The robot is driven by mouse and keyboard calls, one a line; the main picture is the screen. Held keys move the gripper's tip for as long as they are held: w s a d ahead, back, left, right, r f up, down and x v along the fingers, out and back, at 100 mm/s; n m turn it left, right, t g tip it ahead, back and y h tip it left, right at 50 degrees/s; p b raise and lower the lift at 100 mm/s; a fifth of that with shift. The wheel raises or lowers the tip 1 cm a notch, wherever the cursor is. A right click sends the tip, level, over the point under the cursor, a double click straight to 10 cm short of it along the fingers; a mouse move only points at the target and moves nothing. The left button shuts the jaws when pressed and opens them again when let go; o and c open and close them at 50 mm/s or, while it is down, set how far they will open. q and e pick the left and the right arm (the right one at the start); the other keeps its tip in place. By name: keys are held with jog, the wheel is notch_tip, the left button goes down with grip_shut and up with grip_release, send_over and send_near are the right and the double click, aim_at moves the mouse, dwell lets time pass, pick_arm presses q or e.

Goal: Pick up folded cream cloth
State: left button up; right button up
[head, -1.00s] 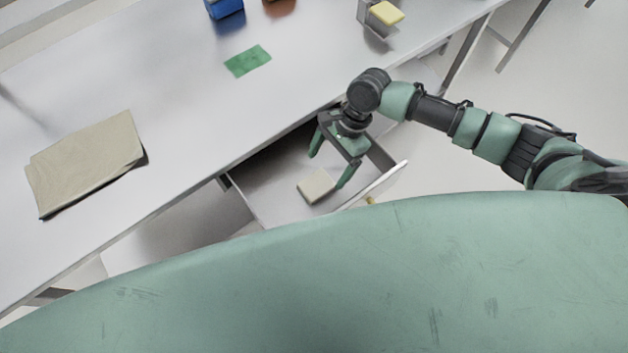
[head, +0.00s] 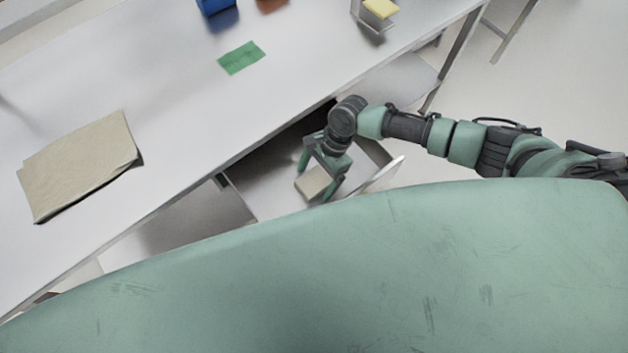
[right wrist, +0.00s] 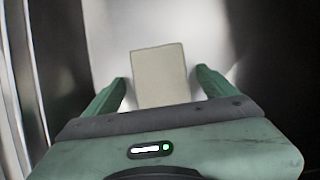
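The small folded cream cloth (head: 312,181) lies on the floor of the open drawer (head: 262,190) under the table. In the right wrist view the cloth (right wrist: 159,76) shows as a pale rectangle between the fingers. My right gripper (head: 314,186) is lowered into the drawer over the cloth. Its fingers (right wrist: 160,84) are open, one on each side of the cloth, with a gap on both sides. My left gripper is not in view.
A large folded beige cloth (head: 78,165) lies on the tabletop (head: 150,80) at left. A green cloth (head: 241,57), a blue container (head: 215,6) and a holder with a yellow sponge-like block (head: 380,8) are farther back. The drawer walls and table edge are close around my right gripper.

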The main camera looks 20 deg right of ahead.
aim_at(316, 180)
jog(key=c, duration=1.3)
notch_tip(316, 180, up, 20)
jog(key=shift+r, duration=0.1)
